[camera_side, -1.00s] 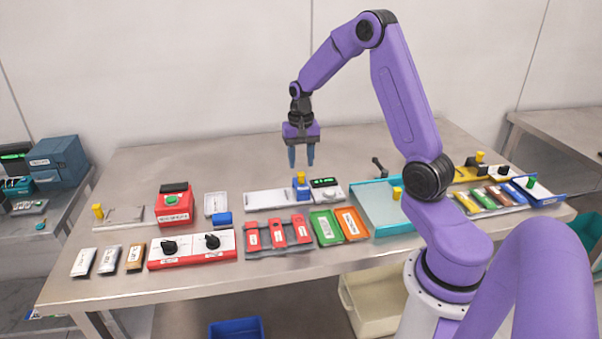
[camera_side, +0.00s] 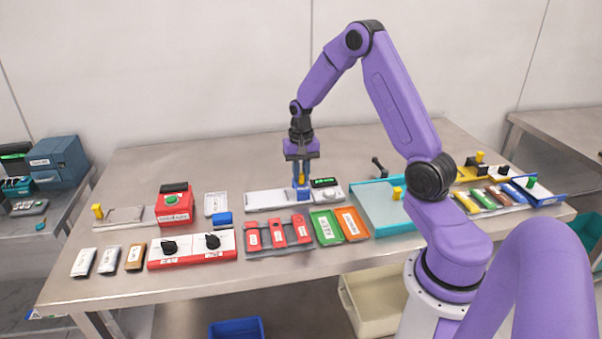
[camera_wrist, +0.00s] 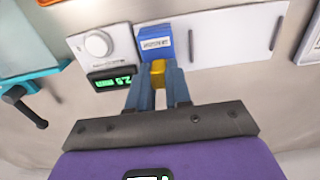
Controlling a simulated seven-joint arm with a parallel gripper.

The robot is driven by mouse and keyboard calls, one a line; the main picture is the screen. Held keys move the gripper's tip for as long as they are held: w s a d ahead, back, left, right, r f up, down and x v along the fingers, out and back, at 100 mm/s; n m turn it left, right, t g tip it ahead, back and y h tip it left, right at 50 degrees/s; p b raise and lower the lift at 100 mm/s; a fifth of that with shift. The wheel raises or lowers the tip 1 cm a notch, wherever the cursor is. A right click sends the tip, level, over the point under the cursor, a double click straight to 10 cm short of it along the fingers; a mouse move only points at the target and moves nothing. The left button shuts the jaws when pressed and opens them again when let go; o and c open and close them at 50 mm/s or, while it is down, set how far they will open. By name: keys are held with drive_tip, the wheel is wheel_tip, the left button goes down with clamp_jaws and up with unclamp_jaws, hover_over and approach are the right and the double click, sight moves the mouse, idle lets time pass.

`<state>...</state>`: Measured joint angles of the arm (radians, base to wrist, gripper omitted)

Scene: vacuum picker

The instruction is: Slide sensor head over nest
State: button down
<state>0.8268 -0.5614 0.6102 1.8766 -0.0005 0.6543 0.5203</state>
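The sensor head is a blue block (camera_wrist: 155,44) with a white label and a yellow knob (camera_wrist: 158,74). It sits on a long white rail plate (camera_side: 265,200), near the plate's right end in the side view. My gripper (camera_side: 301,182) points straight down over it. Its two blue fingers (camera_wrist: 160,88) stand on either side of the yellow knob and look shut on it. A white unit with a round knob (camera_wrist: 97,43) and a green-lit display (camera_wrist: 112,78) adjoins the plate end. I cannot make out which part is the nest.
In front of the plate are a rack of red pieces (camera_side: 277,234) and green (camera_side: 326,228) and orange (camera_side: 351,224) trays. A teal tray (camera_side: 372,212) and black lever (camera_side: 380,167) are to the right. A red button box (camera_side: 174,207) stands left. The table behind is clear.

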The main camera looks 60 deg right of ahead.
drive_tip(key=w+a, duration=0.7)
drive_tip(key=shift+w+a, duration=0.4)
drive_tip(key=shift+a, duration=0.1)
drive_tip(key=c, duration=1)
unclamp_jaws()
drive_tip(key=shift+w, duration=0.1)
drive_tip(key=shift+c, duration=0.2)
drive_tip(key=shift+r, duration=0.15)
wheel_tip(320, 180, up, 17)
drive_tip(key=shift+r, duration=0.1)
